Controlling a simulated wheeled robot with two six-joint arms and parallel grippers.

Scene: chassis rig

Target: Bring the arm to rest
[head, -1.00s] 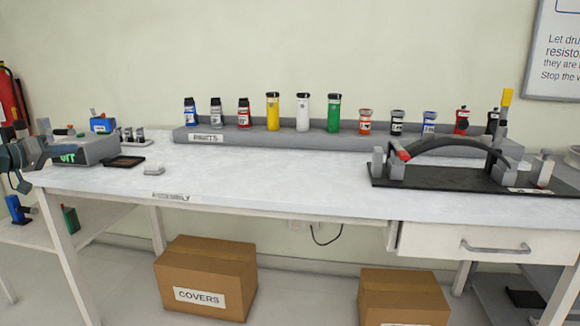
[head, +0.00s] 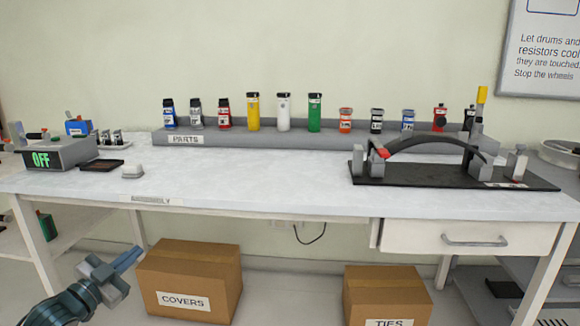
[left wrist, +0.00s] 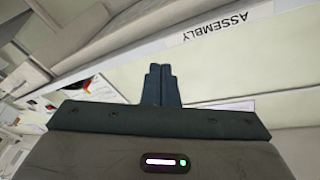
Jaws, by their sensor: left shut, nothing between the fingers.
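My left gripper (head: 130,257) is low at the lower left of the head view, in front of the table and below its top. Its fingers are together and hold nothing. In the left wrist view the closed fingers (left wrist: 161,85) point toward the table's front edge, near the ASSEMBLY label (left wrist: 216,27). The gripper looks clear of the table (head: 260,185) and of the COVERS box (head: 190,280), which stands to its right on the floor. My right gripper does not show in either view.
On the table stand a grey box reading OFF (head: 58,153), a small white block (head: 133,171), a PARTS rack (head: 240,137) with several bottles, and a black-based rig (head: 440,176). A drawer (head: 465,238) is at the right. A TIES box (head: 388,292) is on the floor.

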